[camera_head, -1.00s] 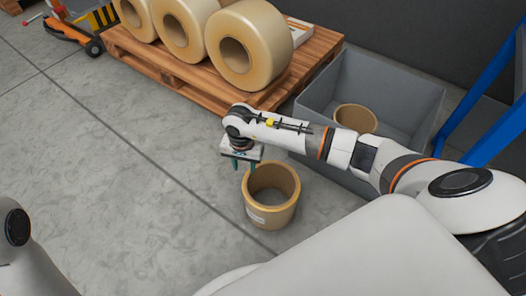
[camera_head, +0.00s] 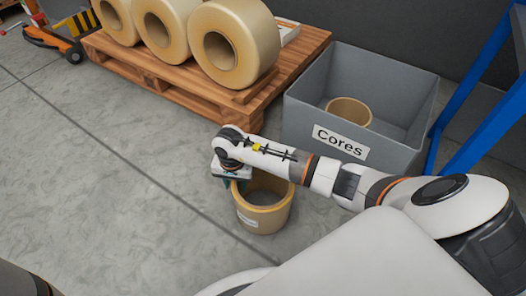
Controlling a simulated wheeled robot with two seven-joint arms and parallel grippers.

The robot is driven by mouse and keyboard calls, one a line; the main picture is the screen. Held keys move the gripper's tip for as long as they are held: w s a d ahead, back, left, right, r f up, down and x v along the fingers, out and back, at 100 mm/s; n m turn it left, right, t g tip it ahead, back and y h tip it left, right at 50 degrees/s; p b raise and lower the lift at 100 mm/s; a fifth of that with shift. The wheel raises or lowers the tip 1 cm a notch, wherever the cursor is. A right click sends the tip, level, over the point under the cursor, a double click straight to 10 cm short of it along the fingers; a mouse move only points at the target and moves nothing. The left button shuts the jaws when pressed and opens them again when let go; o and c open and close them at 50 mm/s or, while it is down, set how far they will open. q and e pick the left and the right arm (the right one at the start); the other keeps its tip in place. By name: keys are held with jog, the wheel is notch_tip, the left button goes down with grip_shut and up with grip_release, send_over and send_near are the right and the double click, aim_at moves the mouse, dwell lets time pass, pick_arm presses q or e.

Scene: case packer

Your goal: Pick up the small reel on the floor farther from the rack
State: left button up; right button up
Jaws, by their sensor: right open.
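A small tan reel (camera_head: 264,214) stands upright on the grey floor, its hollow opening facing up and a white label on its side. My right gripper (camera_head: 229,183) is open, with its fingers at the reel's far left rim. I cannot tell whether they touch it. My right arm reaches in from the right and covers part of the reel's far edge. A second tan reel (camera_head: 350,111) sits inside the grey bin. My left gripper is out of view.
The grey bin (camera_head: 296,124) labelled "Cores" stands behind my right arm. A wooden pallet (camera_head: 160,84) with large film rolls (camera_head: 234,45) lies at the back. A blue frame (camera_head: 487,130) rises at right. The floor at left is clear.

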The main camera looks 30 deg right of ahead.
jog(key=shift+r, duration=0.1)
jog(key=shift+c, duration=0.3)
grip_shut()
dwell(0.9)
